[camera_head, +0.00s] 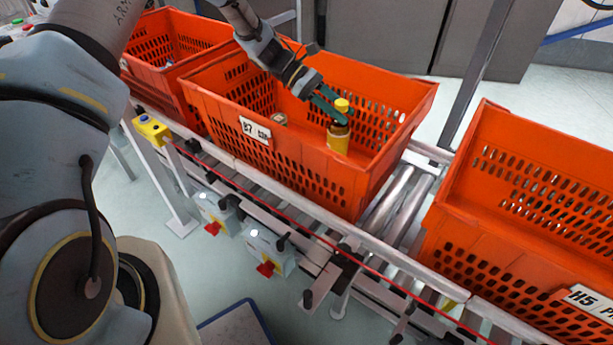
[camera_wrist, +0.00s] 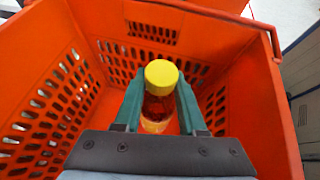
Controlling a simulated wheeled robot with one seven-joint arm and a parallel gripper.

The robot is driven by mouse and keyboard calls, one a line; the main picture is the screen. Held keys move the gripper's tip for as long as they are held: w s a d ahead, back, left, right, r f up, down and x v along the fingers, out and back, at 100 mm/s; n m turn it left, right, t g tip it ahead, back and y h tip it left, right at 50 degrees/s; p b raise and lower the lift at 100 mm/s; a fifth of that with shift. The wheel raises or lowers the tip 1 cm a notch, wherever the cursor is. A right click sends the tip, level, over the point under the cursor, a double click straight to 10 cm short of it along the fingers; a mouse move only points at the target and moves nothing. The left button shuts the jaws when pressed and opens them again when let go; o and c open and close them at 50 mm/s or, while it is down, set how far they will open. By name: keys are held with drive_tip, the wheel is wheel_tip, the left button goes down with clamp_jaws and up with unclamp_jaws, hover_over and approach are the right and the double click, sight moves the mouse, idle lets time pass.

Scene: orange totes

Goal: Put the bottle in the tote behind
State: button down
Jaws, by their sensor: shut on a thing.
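A bottle (camera_head: 339,134) with a yellow cap and a yellow label stands roughly upright inside the middle orange tote (camera_head: 290,155). My gripper (camera_head: 334,113) reaches down into this tote, its green fingers shut on the bottle just below the cap. In the wrist view the bottle (camera_wrist: 159,92) is between the two fingers (camera_wrist: 160,100), with dark reddish contents. Whether its base touches the tote floor I cannot tell. Another orange tote (camera_head: 160,40) stands at the upper left, and one more (camera_head: 530,190) stands at the right.
The totes stand on a roller conveyor (camera_head: 395,200) with a metal side rail. A small item (camera_head: 280,118) lies in the middle tote, left of the bottle. The upper-left tote holds small items; the visible inside of the right tote looks empty. A metal post (camera_head: 475,75) rises behind the conveyor.

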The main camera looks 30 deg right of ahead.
wheel_tip(320, 180, down, 13)
drive_tip(key=shift+f+b, duration=0.1)
drive_tip(key=shift+b, duration=0.45)
drive_tip(key=shift+f, duration=0.1)
drive_tip(key=shift+c, duration=2.4)
unclamp_jaws()
drive_tip(key=shift+w, duration=0.15)
drive_tip(key=b+v, duration=0.1)
drive_tip(key=v, duration=1.1)
drive_tip(key=shift+b, duration=0.3)
